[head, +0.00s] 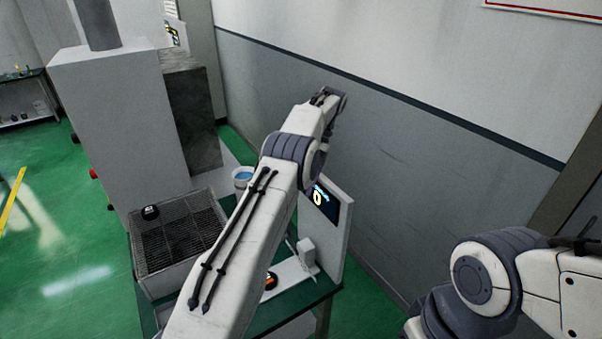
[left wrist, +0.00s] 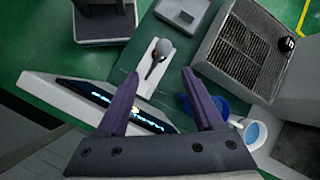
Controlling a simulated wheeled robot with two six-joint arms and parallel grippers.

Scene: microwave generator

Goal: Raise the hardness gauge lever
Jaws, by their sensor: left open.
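The hardness gauge appears to be the white upright panel with a lit dark display (head: 322,200), which also shows lit in the left wrist view (left wrist: 112,104). A pale base strip with a short grey-topped, brownish lever-like part (left wrist: 161,50) lies beyond the panel in the left wrist view. In the head view my left arm hides part of this area. My left gripper (left wrist: 160,80) is open and empty, its fingers apart above the panel, with the lever-like part beyond the tips. In the head view its fingertips are hidden. My right gripper is out of view.
A wire-mesh tray (head: 178,238) with a dark round knob sits at left on the green table. A white cup with blue inside (head: 243,177) stands behind it. A tall grey cabinet (head: 115,120) is at left; a grey wall closes the back right.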

